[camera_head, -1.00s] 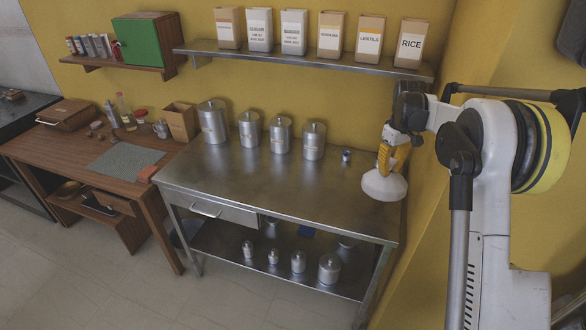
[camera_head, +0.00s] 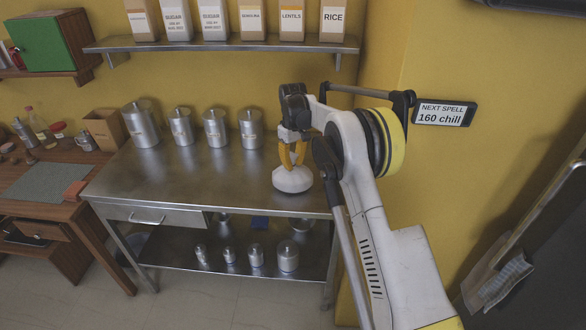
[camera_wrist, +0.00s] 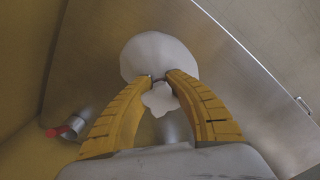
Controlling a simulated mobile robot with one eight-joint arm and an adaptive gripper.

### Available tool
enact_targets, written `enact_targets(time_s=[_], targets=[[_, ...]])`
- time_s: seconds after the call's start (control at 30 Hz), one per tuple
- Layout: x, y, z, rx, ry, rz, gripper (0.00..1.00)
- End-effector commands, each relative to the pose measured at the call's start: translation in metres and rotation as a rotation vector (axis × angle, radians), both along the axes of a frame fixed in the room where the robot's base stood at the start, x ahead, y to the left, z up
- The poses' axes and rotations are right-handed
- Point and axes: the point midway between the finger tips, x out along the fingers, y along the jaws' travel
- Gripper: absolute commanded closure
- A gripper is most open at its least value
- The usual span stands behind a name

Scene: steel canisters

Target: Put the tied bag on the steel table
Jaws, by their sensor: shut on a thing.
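The tied bag (camera_head: 292,180) is white and round, with a gathered neck. My gripper (camera_head: 292,161) has yellow fingers and is shut on the bag's neck from above. The bag is at the right end of the steel table (camera_head: 190,183); I cannot tell whether its base touches the top. In the wrist view the bag (camera_wrist: 158,52) lies past the fingertips of my gripper (camera_wrist: 159,78), with its ruffled top (camera_wrist: 160,99) between them. The steel tabletop (camera_wrist: 225,70) spreads beneath it.
Several steel canisters (camera_head: 182,127) stand along the table's back. A small can with a red part (camera_wrist: 68,127) stands near the wall in the wrist view. A shelf with boxes (camera_head: 222,46) hangs above. The table's front middle is clear.

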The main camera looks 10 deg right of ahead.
Motion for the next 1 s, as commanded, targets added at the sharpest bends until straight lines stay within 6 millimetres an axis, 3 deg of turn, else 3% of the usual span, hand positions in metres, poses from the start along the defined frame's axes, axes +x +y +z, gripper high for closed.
enact_targets(time_s=[0.07, 0.37, 0.4, 0.47, 0.8, 1.0], targets=[[0.000, 0.000, -0.009, 0.000, 0.000, 0.000, 1.00], [0.000, 0.000, -0.009, 0.000, 0.000, 0.000, 1.00], [0.000, 0.000, -0.010, 0.000, 0.000, 0.000, 0.81], [0.000, 0.000, -0.010, 0.000, 0.000, 0.000, 0.63], [0.000, 0.000, -0.007, 0.000, 0.000, 0.000, 0.63], [-0.001, 0.000, 0.024, 0.000, 0.000, 0.000, 0.63]])
